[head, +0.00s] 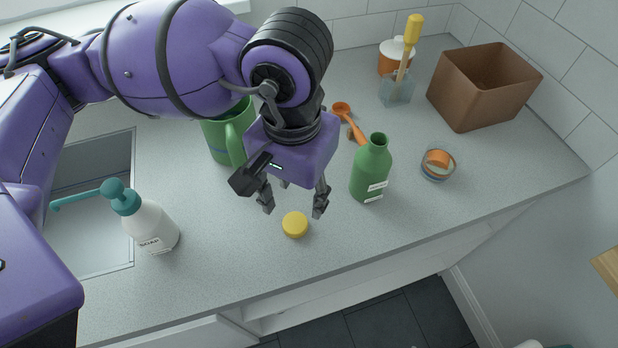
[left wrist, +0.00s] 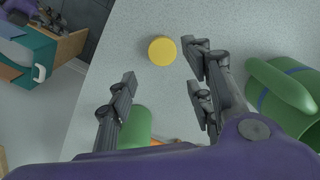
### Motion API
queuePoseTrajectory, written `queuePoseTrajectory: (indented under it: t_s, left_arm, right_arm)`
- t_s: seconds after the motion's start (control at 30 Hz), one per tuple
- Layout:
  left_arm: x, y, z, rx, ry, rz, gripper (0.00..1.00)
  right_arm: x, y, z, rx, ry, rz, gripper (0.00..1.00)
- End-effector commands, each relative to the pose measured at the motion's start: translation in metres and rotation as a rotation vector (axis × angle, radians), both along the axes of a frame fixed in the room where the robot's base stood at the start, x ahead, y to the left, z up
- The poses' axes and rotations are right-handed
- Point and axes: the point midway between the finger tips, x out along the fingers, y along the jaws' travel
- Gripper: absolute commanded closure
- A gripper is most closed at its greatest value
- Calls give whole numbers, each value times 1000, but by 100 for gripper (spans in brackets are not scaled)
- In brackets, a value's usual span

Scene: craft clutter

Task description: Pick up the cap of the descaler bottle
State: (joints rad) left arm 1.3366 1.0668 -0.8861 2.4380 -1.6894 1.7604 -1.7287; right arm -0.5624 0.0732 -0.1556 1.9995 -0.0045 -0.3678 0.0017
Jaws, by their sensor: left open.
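The yellow cap (head: 295,224) lies flat on the grey counter near its front edge; it also shows in the left wrist view (left wrist: 162,51). The green bottle (head: 370,170) stands upright to its right, its neck open and its label too small to read. My left gripper (head: 293,207) is open and empty, pointing down above and slightly behind the cap. In the left wrist view its spread fingers (left wrist: 160,82) frame bare counter, with the cap just beyond their tips. Dark parts at that view's upper left look like my right gripper (left wrist: 50,20), too small to judge.
A green mug (head: 222,140) stands behind my left gripper. A soap dispenser (head: 150,225) stands by the sink at left. An orange spoon (head: 350,125), a tape roll (head: 438,165) and a brown box (head: 470,98) are farther right. Counter around the cap is clear.

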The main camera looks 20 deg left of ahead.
Motion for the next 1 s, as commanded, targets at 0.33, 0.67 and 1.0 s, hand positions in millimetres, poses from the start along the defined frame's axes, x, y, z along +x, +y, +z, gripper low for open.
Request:
queuePoseTrajectory:
  t_s: [0.33,0.67,1.0]
  left_arm:
    - [0,0,-38,2,6,1,53]
    - [2,-1,-77,0,4,2,53]
    - [2,-1,-77,0,4,1,71]
  right_arm:
    - [-9,-3,1,-5,15,-1,100]
    - [-2,-3,8,-3,-3,-1,100]
    - [3,-2,10,-2,-12,1,100]
